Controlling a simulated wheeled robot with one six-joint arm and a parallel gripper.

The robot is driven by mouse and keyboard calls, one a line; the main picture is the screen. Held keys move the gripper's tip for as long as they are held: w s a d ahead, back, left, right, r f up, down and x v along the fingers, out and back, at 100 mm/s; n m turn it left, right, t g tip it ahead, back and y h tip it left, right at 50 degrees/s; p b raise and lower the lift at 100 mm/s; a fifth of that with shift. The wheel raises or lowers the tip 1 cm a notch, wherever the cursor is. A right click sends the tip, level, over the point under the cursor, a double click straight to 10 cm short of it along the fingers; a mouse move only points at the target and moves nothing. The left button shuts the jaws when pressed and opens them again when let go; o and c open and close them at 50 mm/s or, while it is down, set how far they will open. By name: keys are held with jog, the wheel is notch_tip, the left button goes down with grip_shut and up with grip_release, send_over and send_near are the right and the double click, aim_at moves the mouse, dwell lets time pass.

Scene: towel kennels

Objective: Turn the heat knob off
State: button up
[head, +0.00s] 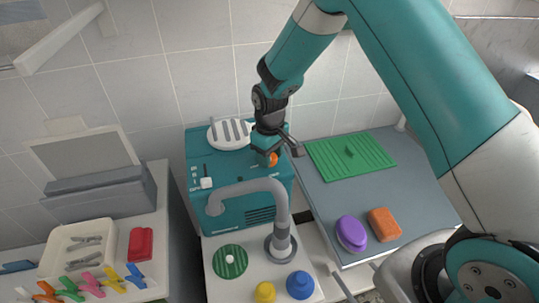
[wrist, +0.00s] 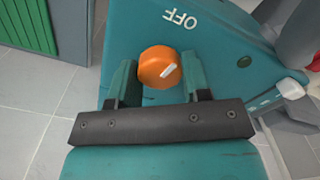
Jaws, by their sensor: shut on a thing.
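The orange heat knob (head: 273,159) is on the teal machine (head: 203,150), near its top right edge. In the wrist view the knob (wrist: 155,62) carries a short white mark that slants up to the right. A white "OFF" label (wrist: 180,19) shows upside down beyond the knob, above and slightly right of it; the mark does not point straight at it. My gripper (head: 271,153) reaches down to the knob from above. In the wrist view its fingers (wrist: 160,80) stand either side of the knob, shut on it. The fingers partly hide the knob in the head view.
A grey curved spout (head: 277,200) rises in front of the machine. A green ribbed mat (head: 345,155), a purple brush (head: 351,232) and an orange sponge (head: 384,224) lie on the right counter.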

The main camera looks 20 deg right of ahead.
jog(key=shift+n, duration=1.1)
jog(key=o, duration=0.9)
jog(key=shift+o, duration=0.2)
notch_tip(320, 180, up, 18)
jog(key=b, duration=0.1)
jog(key=shift+f+b, duration=0.25)
jog(key=shift+b, duration=0.1)
jog(key=s+a+r+y, duration=0.2)
jog(key=s, duration=1.2)
jog(key=s+a+r+m+y, duration=0.1)
jog(key=s+a+r+y, duration=0.1)
jog(key=s, duration=1.2)
jog(key=shift+s+a+r, duration=0.15)
jog(key=shift+a+r, duration=0.1)
jog(key=shift+r, duration=0.45)
